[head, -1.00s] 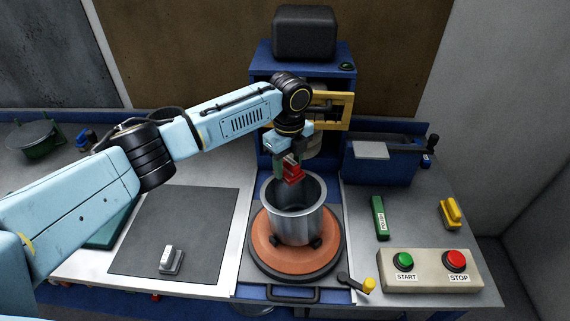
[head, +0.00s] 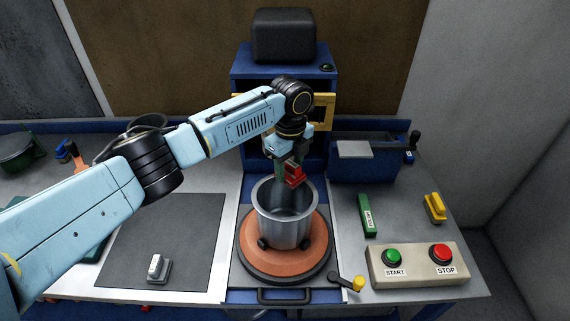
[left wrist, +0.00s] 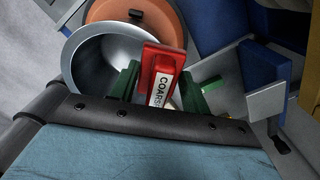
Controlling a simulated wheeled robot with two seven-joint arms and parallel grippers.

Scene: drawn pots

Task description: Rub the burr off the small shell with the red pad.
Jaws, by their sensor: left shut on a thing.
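The small shell (head: 284,228), a grey metal pot with an open top and dark lugs low on its side, stands upright on the orange turntable (head: 254,261). My left gripper (head: 288,173) is shut on the red pad (head: 294,177) and holds it at the back part of the shell's mouth. The left wrist view shows the red pad (left wrist: 161,72), marked COARSE, between the green fingers, beside the shell's rim (left wrist: 98,41). I cannot tell whether the pad touches the shell wall. I cannot make out the burr. My right gripper is not in view.
A green POLISH pad (head: 367,216) and a yellow-handled tool (head: 434,208) lie to the right. The START and STOP box (head: 417,266) is at the front right. A dark mat (head: 165,235) with a grey-handled item (head: 158,267) lies left.

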